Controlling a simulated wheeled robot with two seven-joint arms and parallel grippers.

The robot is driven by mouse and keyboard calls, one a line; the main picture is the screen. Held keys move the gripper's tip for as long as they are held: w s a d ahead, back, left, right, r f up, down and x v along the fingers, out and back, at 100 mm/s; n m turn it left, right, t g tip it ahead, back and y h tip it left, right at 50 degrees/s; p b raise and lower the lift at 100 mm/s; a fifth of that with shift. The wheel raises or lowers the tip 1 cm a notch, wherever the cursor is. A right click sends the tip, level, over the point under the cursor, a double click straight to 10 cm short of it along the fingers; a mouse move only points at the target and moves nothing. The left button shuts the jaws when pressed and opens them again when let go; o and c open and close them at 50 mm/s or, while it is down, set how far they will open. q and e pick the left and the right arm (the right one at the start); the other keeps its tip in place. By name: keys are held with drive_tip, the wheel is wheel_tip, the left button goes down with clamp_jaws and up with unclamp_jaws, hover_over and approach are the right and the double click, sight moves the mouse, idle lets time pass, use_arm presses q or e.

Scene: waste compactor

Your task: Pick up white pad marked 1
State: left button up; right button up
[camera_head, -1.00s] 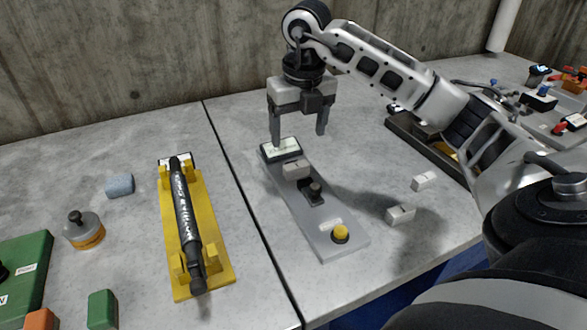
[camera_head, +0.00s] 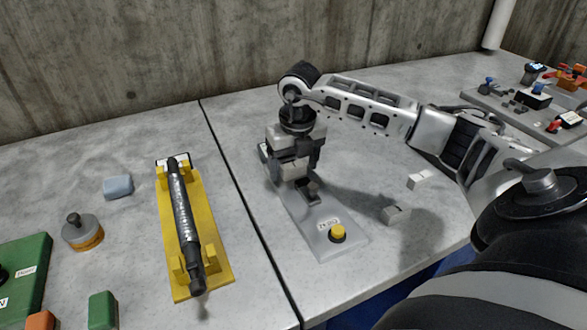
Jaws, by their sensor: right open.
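My right gripper (camera_head: 293,165) points down over the grey panel (camera_head: 318,248), low above its far half. Its jaws are open, one finger on each side of a small pale block (camera_head: 292,172) on the panel. The gripper partly hides this block and any mark on it. Another white pad (camera_head: 418,181) lies farther back. Both are apart from the gripper, and I cannot read their marks clearly. My left gripper is not in view.
The panel has a yellow button (camera_head: 338,234) near its front and a dark knob (camera_head: 308,190) close to the gripper. A yellow stand (camera_head: 205,240) with a black rod lies left of the table seam. A concrete wall stands behind.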

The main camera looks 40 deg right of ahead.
drive_tip(key=c, duration=1)
drive_tip(key=shift+c, duration=0.7)
drive_tip(key=shift+r, duration=0.15)
